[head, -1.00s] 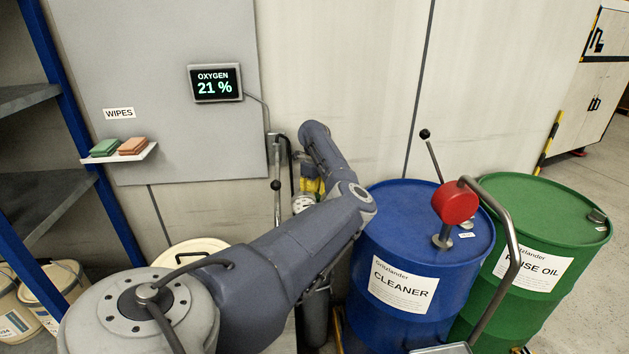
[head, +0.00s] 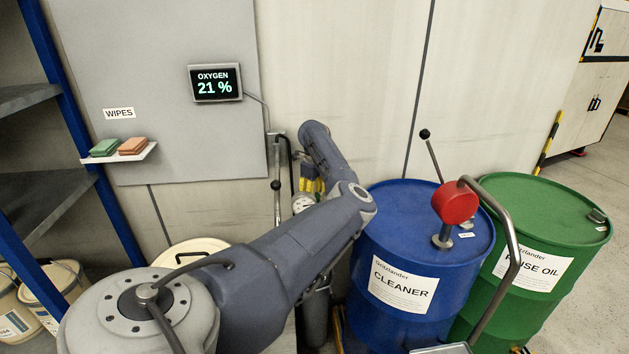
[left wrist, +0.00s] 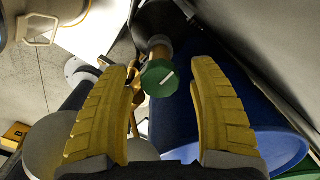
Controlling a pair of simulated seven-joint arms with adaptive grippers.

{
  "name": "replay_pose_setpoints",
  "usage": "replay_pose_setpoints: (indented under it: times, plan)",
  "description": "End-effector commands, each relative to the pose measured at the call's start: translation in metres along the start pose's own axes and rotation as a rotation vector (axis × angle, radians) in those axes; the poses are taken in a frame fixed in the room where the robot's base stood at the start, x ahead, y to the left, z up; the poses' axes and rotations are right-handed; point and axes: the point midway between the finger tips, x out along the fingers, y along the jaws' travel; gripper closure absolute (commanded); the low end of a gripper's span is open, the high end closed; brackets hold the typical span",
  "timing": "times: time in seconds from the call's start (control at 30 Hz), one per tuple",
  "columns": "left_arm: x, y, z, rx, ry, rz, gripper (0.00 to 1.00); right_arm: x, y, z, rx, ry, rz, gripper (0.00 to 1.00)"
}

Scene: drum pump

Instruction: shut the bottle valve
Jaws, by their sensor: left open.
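In the head view, my left forearm hides the knob and most of the gripper; only a bit of yellow finger (head: 312,185) shows above a round gauge (head: 303,203). The grey bottle (head: 315,318) shows partly below the arm. My right gripper is not in view.
A blue cleaner drum (head: 405,225) stands close to the right of my arm, with a red-headed pump (head: 455,203) on it. A green drum (head: 560,215) stands farther right. An oxygen display (head: 215,83) reads 21 %. A wipes shelf (head: 150,153) is on the left.

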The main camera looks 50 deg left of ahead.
Motion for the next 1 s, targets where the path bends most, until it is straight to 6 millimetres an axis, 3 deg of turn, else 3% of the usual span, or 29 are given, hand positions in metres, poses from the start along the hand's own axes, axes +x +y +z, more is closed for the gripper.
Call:
replay_pose_setpoints:
  times: [0.27,0.7,1.0]
  plan:
    - [-0.015,-0.001,0.000,-0.001,0.000,-0.003,0.39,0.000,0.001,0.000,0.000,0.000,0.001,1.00]
    - [-0.088,-0.001,0.000,0.000,0.000,-0.003,0.39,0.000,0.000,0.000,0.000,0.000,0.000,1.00]
    - [-0.116,0.000,0.000,0.000,0.000,-0.001,0.39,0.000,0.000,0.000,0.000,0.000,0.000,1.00]
